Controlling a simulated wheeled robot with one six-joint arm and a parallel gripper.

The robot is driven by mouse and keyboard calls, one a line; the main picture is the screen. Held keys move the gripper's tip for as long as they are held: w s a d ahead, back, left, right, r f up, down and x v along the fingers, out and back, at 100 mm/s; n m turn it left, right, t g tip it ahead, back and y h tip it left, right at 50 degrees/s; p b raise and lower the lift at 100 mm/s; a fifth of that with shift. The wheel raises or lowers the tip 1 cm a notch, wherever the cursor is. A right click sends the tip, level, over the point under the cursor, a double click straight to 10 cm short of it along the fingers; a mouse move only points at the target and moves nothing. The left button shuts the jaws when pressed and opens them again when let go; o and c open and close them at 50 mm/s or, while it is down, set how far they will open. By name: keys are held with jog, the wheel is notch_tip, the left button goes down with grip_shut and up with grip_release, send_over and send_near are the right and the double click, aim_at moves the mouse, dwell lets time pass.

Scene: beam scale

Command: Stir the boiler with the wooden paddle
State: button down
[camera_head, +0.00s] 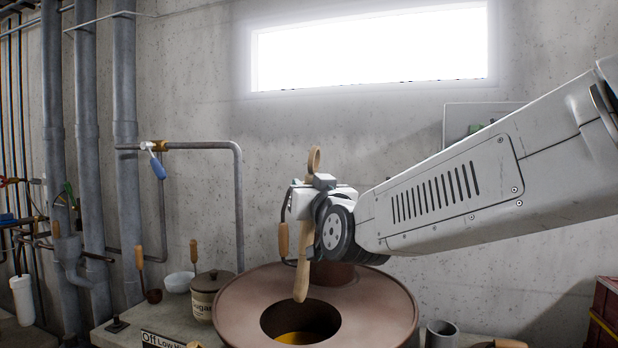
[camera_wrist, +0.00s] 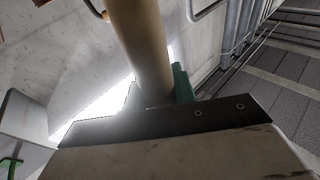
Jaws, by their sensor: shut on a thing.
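The wooden paddle (camera_head: 303,272) is held nearly upright in the head view, with a ring-shaped top end (camera_head: 314,160) and its lower end above the boiler's opening. My gripper (camera_head: 318,186) is shut on the paddle, near its upper part. In the wrist view the paddle's shaft (camera_wrist: 140,45) rises from between the jaws (camera_wrist: 160,105). The boiler (camera_head: 245,302) is a wide brown round vessel with a round opening. Yellowish contents (camera_head: 300,338) show inside it. The paddle's lower tip appears over the far side of the opening; its exact height above the contents cannot be told.
A lidded sugar jar (camera_head: 208,290), a white bowl (camera_head: 179,282) and a ladle (camera_head: 141,265) with a wooden handle stand left of the boiler. A grey cup (camera_head: 441,334) is at its right. Pipes run along the left wall. Dark red crates (camera_head: 606,312) are at the far right.

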aim_at(306, 268)
jog(key=shift+d+f, duration=0.1)
jog(key=shift+f, duration=8.65)
